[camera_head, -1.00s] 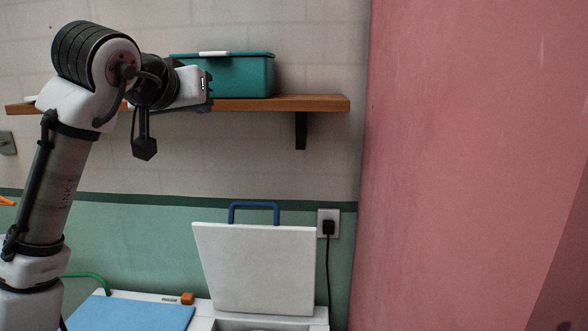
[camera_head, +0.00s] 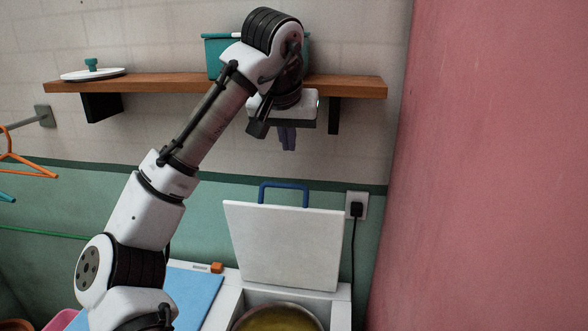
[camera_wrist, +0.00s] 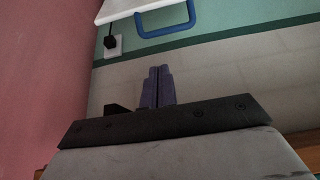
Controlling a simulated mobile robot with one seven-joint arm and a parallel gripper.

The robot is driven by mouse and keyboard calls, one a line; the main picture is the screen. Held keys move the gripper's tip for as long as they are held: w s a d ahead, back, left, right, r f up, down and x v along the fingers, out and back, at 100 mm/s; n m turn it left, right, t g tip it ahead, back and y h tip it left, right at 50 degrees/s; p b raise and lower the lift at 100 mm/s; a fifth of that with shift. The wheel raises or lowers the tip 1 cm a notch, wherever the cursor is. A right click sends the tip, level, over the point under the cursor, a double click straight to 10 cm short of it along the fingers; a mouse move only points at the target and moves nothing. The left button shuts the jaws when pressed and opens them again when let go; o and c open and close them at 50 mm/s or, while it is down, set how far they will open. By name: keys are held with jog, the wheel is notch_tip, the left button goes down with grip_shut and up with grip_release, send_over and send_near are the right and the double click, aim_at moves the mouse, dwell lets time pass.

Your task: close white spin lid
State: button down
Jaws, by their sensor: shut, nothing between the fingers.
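The white spin lid (camera_head: 285,245) stands raised, tilted slightly back, at the rear of the white washer (camera_head: 340,312). Its blue handle (camera_head: 284,186) is on the top edge. Below the lid, a round opening with a metal rim shows, cut off by the frame. My gripper (camera_head: 288,148) is shut and empty, fingers down, above the handle in the picture and apart from it. In the wrist view the shut purple fingers (camera_wrist: 158,76) point toward the lid's edge (camera_wrist: 128,8) and the handle (camera_wrist: 165,24), with a gap between.
A wooden shelf (camera_head: 360,88) with a teal box (camera_head: 216,58) and a white pot lid (camera_head: 92,74) is behind my arm. A blue lid (camera_head: 196,293) lies left of the raised lid. A plug in an outlet (camera_head: 356,206) and a pink wall (camera_head: 490,170) stand right.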

jog(key=p+x, duration=0.2)
jog(key=x, duration=0.9)
jog(key=shift+w+f, duration=0.1)
jog(key=shift+f, duration=0.05)
